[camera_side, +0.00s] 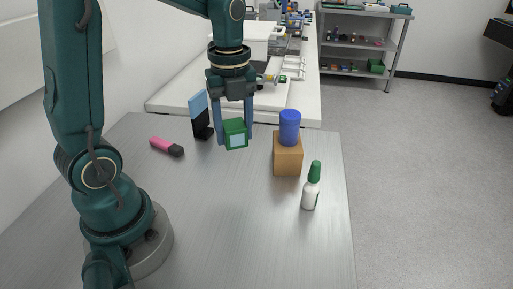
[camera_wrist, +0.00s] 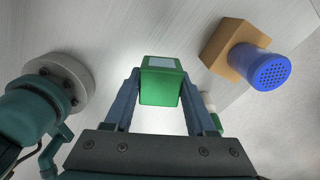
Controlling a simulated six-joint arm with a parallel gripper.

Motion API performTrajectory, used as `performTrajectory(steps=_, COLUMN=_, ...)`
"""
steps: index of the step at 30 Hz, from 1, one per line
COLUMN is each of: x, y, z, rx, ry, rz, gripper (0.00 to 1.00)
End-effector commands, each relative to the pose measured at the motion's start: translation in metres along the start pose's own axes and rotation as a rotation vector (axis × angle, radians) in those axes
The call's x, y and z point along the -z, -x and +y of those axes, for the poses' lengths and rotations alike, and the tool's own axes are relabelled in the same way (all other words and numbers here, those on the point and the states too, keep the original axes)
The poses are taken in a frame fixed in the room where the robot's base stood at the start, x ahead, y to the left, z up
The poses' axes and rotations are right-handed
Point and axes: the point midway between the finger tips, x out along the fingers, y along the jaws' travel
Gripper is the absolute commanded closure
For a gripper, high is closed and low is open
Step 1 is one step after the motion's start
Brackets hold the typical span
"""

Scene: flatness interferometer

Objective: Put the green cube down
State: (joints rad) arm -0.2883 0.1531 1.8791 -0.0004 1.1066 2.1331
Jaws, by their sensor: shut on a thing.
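The green cube (camera_side: 235,134) has a pale face turned to the side camera. My gripper (camera_side: 236,142) is shut on it, one finger on each side. In the wrist view the cube (camera_wrist: 161,82) sits between the two fingertips of my gripper (camera_wrist: 160,84). In the side view it appears held above the grey metal table (camera_side: 225,215), though how high is hard to tell. The tabletop directly under the cube is partly hidden in the wrist view.
A brown block (camera_side: 287,158) with a blue cylinder (camera_side: 290,127) on top stands to the right. A white bottle with a green cap (camera_side: 311,187) is nearer. A pink and black object (camera_side: 167,147) lies left; a black-and-blue upright object (camera_side: 201,116) stands behind. The table's front middle is clear.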

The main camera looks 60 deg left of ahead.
Motion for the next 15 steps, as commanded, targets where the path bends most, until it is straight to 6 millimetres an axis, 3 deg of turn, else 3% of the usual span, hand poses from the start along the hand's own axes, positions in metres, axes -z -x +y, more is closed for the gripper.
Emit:
performTrajectory(steps=3, x=0.033, y=0.001, z=-0.017, rx=0.001, ry=-0.247, rz=0.0, gripper=1.0)
performTrajectory(steps=6, x=0.057, y=0.002, z=-0.025, rx=0.002, ry=-0.379, rz=0.0, gripper=1.0)
performTrajectory(steps=15, x=0.095, y=-0.002, z=-0.03, rx=-0.003, ry=-0.514, rz=0.003, gripper=1.0)
